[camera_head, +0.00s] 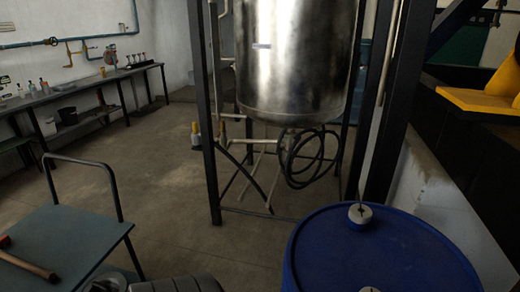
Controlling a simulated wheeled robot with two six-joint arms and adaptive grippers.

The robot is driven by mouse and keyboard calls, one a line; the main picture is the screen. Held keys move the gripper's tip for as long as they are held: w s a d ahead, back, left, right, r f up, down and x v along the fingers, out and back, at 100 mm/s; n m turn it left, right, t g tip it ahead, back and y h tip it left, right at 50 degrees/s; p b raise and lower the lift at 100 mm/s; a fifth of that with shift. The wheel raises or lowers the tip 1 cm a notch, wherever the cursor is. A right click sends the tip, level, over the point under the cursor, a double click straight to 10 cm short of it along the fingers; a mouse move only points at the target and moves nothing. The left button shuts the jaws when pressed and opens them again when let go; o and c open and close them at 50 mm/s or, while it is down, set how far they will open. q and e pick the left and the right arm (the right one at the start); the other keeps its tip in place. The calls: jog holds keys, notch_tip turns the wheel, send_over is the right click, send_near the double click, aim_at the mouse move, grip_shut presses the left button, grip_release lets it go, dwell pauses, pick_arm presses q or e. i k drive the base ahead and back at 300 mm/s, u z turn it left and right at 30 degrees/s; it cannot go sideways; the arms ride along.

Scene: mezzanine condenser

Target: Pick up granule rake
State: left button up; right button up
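I cannot pick out a granule rake for certain. A tool with a wooden handle (28,265) lies on the blue-grey cart top at the left edge; a red part shows at its far end and the picture edge cuts it off, so I cannot tell what it is. Thin pale rods (256,176) stand under the steel tank, and I cannot tell whether they are pipework or a tool. Neither of my grippers shows in the head view.
The cart (75,235) has a dark push handle. A blue drum (375,250) stands at front right. The steel tank (295,60) hangs in a dark frame with a coiled black hose (312,160). A workbench (80,90) lines the left wall. The floor between is clear.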

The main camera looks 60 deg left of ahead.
aim_at(51, 277)
jog(key=u, duration=4.35)
jog(key=i, duration=1.65)
